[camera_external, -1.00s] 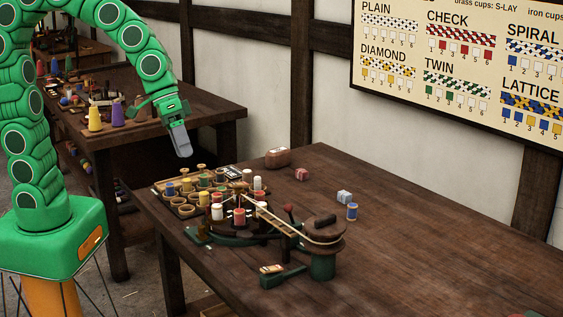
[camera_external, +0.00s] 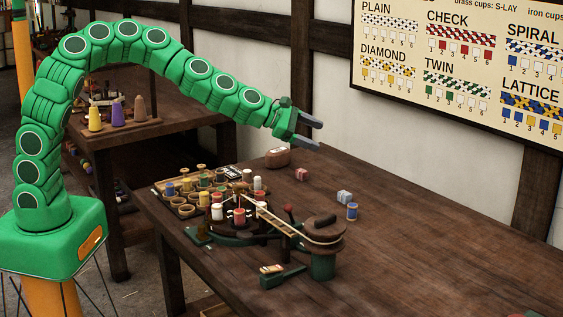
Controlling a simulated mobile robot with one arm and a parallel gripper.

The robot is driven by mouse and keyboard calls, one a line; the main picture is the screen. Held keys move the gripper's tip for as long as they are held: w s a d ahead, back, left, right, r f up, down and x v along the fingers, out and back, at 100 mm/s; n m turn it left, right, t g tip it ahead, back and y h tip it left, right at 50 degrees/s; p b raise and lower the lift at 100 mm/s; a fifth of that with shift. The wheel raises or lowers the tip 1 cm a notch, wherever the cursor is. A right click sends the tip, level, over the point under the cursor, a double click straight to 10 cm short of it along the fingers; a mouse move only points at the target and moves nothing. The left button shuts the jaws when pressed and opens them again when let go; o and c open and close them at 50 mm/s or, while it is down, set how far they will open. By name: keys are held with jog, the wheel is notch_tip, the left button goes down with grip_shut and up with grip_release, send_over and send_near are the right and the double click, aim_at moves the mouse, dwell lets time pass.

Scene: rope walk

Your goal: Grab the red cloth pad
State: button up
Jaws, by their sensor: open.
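A small red-and-pale pad (camera_external: 302,174), which looks like the red cloth pad, lies on the dark wooden table near its back edge. The gripper does not touch the pad.
A brown lump (camera_external: 277,158) lies just left of the pad. A pale blue-white block (camera_external: 344,197) and a blue spool (camera_external: 352,212) stand to its right. The braiding device (camera_external: 323,235) and spools fill the table's left part. The right part is mostly clear.

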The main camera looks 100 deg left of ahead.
jog(key=s+a+f+n+y, duration=0.25)
jog(key=a+f+n, duration=0.35)
jog(key=a, duration=0.4)
jog(key=n+g+y, duration=0.4)
jog(key=n+y, duration=0.1)
jog(key=n, duration=0.2)
send_over(302, 170)
jog(key=s+d, duration=0.4)
notch_tip(302, 170, down, 8)
jog(key=shift+h, duration=0.25)
jog(key=shift+w+f, duration=0.15)
jog(key=shift+f, duration=3.35)
jog(key=shift+x, duration=1.35)
jog(key=shift+w+a+f, duration=0.2)
jog(key=shift+w+a, duration=0.2)
jog(key=shift+a, duration=0.1)
jog(key=shift+w+a+f, duration=0.1)
jog(key=shift+w+a, duration=0.1)
jog(key=shift+w, duration=0.2)
jog(key=c, duration=1)
jog(key=shift+c, duration=0.2)
